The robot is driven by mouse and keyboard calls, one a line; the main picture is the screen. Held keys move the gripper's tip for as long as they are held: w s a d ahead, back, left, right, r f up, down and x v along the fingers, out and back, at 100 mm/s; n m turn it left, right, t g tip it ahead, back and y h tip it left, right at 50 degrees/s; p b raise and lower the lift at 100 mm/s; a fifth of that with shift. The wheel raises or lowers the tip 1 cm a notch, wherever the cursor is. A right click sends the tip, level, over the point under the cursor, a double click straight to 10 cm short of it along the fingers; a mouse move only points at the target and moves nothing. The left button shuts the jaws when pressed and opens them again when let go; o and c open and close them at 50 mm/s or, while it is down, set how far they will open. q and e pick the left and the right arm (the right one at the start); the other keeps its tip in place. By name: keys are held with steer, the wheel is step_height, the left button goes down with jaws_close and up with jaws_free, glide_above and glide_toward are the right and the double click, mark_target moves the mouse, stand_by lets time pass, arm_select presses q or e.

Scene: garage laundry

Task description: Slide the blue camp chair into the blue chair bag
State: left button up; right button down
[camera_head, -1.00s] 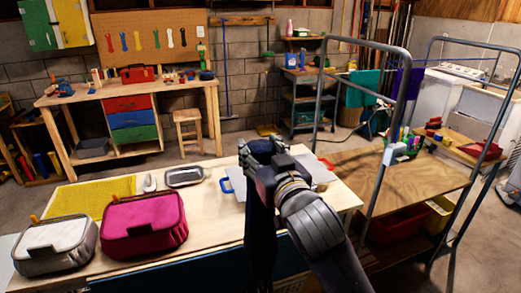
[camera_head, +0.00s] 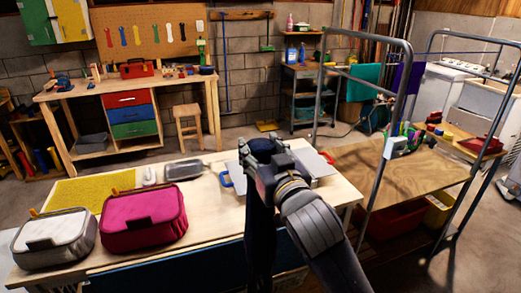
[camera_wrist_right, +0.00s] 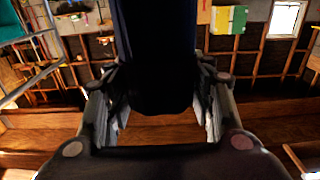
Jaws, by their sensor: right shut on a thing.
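My right gripper (camera_head: 262,150) is raised above the near wooden table. It is shut on a long, dark navy thing (camera_head: 261,235), which hangs down in front of the table edge. This seems to be the blue camp chair, folded; it is too dark to be sure. In the right wrist view the dark thing (camera_wrist_right: 155,50) comes down from the top between the two fingers, its rounded lower end showing. I cannot make out a separate blue chair bag. My left gripper is not in view.
The table (camera_head: 205,222) holds a magenta case (camera_head: 143,218), a grey-white case (camera_head: 55,240), a yellow mat (camera_head: 90,188) and a grey tray (camera_head: 183,170). A tall metal-framed cart (camera_head: 400,178) stands close on the right. Open floor lies behind the table.

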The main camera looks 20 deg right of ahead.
steer(key=shift+r, duration=0.4)
